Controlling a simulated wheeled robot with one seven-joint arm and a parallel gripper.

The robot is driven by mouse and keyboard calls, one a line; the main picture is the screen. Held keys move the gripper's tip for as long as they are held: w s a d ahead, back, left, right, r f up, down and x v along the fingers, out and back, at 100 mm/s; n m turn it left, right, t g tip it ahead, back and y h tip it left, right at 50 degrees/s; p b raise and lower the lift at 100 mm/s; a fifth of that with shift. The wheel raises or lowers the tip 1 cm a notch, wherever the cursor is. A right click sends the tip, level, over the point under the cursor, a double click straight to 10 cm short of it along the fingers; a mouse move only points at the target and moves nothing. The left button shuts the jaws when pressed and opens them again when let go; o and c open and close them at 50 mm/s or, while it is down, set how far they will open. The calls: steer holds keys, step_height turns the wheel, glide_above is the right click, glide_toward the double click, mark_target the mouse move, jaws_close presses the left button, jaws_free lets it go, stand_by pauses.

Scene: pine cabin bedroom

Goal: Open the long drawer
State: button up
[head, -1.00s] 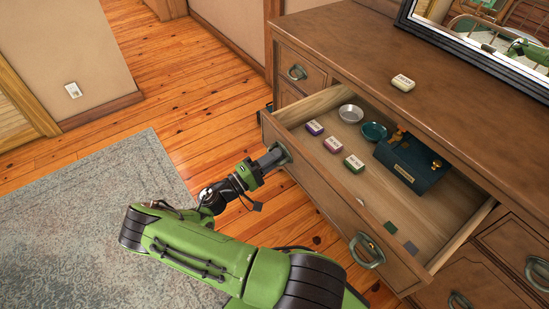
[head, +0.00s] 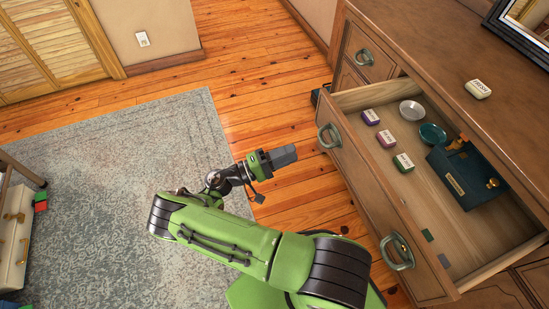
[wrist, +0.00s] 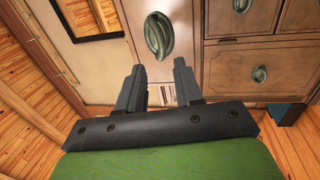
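The long drawer (head: 366,188) of the brown wooden dresser stands pulled out, its inside in plain view in the head view. Its front has two green oval handles, a left one (head: 329,136) and a right one (head: 397,252). My gripper (head: 290,154) is in front of the drawer, to the left of the left handle and apart from it. In the wrist view my gripper (wrist: 160,82) has its two fingers spread with nothing between them. A green oval handle (wrist: 158,35) shows beyond the fingertips on a wooden front.
The drawer holds a silver dish (head: 411,110), a teal dish (head: 432,134), several small labelled boxes and a dark teal case (head: 466,177).

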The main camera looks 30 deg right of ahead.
steer(key=v, duration=0.4)
steer(key=shift+a, duration=0.35)
